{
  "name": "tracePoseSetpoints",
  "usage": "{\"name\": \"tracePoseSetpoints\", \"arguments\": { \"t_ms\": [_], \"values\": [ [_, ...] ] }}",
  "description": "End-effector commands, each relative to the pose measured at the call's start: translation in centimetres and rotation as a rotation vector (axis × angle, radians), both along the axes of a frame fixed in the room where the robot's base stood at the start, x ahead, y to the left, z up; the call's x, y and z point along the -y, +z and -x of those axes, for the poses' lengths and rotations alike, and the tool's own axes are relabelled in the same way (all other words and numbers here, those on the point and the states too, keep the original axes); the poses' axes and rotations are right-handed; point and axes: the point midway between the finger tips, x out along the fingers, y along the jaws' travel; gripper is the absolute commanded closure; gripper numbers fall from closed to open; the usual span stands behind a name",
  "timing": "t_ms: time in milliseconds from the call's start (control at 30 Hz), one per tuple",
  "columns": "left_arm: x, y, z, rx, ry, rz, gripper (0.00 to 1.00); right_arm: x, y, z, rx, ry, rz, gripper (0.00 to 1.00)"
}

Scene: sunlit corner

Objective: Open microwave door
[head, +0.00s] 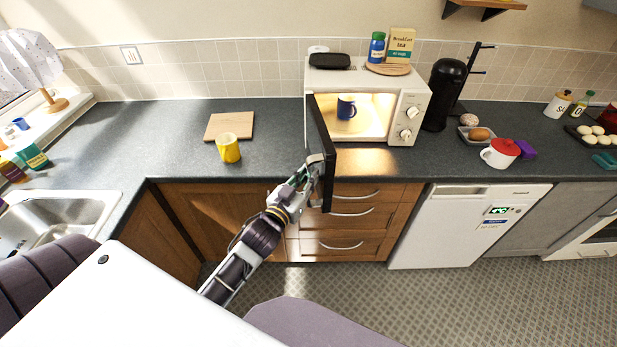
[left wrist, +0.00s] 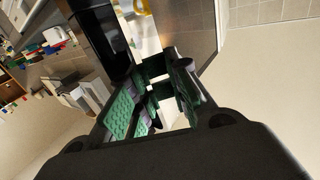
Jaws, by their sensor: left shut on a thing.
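The cream microwave (head: 411,99) stands on the counter against the tiled wall. Its dark door (head: 321,137) hangs on the left side and is swung well out towards me, seen almost edge-on. The lit inside shows, with a blue mug (head: 346,107) in it. My left gripper (head: 316,168) is at the free edge of the door, shut on it; the exact contact is hard to make out. In the left wrist view the green-padded fingers (left wrist: 160,92) show close up, with dark panels beyond them. My right gripper is not in view.
A yellow mug (head: 228,148) and a wooden board (head: 230,126) are left of the door. A black coffee maker (head: 444,95) stands right of the microwave. Drawers (head: 350,225) are below.

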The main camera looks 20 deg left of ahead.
Motion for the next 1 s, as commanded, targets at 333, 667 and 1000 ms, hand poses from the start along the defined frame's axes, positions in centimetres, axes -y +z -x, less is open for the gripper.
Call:
{"name": "tracePoseSetpoints", "arguments": {
  "t_ms": [333, 667, 1000],
  "values": [
    [0.1, 0.0, 0.0, 0.001, -0.001, 0.001, 0.55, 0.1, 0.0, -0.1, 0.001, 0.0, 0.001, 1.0],
    [0.0, 0.0, 0.1, 0.0, -0.001, 0.0, 0.55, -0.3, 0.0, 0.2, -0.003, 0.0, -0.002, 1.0],
    [0.0, 0.0, 1.4, -0.001, -0.001, 0.002, 0.55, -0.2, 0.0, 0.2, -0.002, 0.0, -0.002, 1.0]
  ]
}}
